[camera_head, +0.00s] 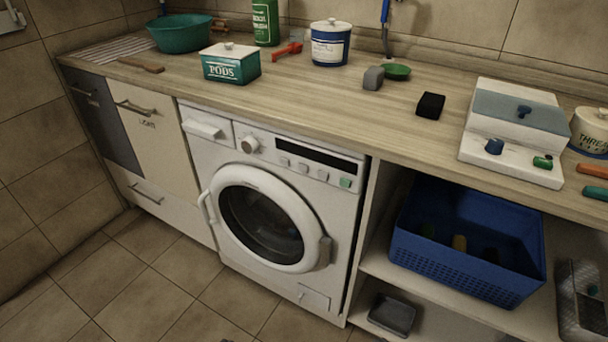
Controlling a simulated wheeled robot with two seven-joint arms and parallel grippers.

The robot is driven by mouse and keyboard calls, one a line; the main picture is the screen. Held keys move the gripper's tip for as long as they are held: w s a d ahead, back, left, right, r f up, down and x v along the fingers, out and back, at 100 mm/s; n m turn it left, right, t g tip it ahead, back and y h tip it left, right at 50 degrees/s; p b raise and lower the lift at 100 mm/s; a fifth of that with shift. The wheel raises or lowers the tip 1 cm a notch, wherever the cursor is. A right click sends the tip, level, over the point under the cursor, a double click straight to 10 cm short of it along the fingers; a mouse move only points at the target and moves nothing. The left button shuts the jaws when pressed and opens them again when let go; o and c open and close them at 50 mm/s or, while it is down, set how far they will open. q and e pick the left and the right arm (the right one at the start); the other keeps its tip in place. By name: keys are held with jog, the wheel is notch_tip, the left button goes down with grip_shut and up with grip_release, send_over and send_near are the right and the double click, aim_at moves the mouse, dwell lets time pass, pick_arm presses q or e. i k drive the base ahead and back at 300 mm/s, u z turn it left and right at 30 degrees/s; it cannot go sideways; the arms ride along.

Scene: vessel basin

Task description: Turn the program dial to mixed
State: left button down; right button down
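The white washing machine (210,259) stands under the wooden counter, left of the middle. Its program dial (249,145) is a round light knob on the upper front panel, between the detergent drawer (204,129) and the dark display strip (307,154). The dial's markings are too small to read, so I cannot tell its setting. Several small buttons sit below the display, with a green one (345,183) at the right end. The round door (213,232) looks closed. Neither of my grippers is in view.
The counter (300,97) bears a green pods box (231,65), a teal basin (180,34), a white-and-blue tub (330,45), sponges and a white sloped unit (510,170). A blue basket (450,270) sits on the shelf at right. The floor before the machine is clear.

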aim_at(250, 144)
jog(key=u, duration=1.7)
jog(key=i, duration=2.9)
jog(key=z, duration=3.35)
